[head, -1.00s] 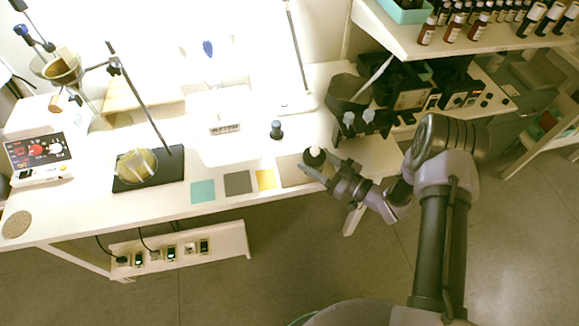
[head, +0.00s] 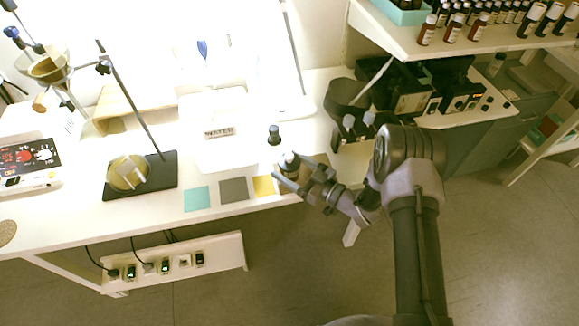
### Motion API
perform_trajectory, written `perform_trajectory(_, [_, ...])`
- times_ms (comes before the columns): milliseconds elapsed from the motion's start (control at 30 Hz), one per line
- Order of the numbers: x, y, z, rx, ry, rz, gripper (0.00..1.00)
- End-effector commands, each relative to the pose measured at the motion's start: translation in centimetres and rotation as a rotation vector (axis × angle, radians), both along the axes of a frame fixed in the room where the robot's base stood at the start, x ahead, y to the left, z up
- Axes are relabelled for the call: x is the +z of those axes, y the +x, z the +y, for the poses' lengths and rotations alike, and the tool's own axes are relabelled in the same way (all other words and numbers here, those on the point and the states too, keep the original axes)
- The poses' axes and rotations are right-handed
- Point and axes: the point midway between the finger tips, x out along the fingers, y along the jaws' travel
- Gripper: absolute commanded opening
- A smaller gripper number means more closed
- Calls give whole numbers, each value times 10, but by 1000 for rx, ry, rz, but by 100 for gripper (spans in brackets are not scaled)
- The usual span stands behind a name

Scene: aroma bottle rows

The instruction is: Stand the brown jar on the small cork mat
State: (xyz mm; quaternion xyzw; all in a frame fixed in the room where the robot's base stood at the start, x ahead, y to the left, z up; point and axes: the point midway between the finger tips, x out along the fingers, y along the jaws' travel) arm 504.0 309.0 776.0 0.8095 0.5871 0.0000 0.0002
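The jar (head: 289,161), dark on top with a paler body, is between the fingers of my gripper (head: 284,174), near the table's front edge. The fingers look closed around it, and it appears held just above the table. Its brown colour is hard to make out at this size. The small round cork mat (head: 7,232) lies at the far left front of the table, cut off by the picture's left edge. Its visible part is bare. My gripper is far to the right of it.
Teal (head: 197,199), grey (head: 234,190) and yellow (head: 264,186) squares lie along the front edge. A dark bottle (head: 274,136) stands behind the jar.

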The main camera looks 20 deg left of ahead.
Motion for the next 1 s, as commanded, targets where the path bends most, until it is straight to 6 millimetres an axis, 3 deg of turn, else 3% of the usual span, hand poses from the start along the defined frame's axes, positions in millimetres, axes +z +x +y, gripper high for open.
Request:
perform_trajectory(367, [6, 0, -3, -1, 0, 1, 75])
perform_trajectory(800, [6, -32, -101, -3, 0, 1, 75])
perform_trajectory(1000, [4, -37, -115, 0, 0, 1, 75])
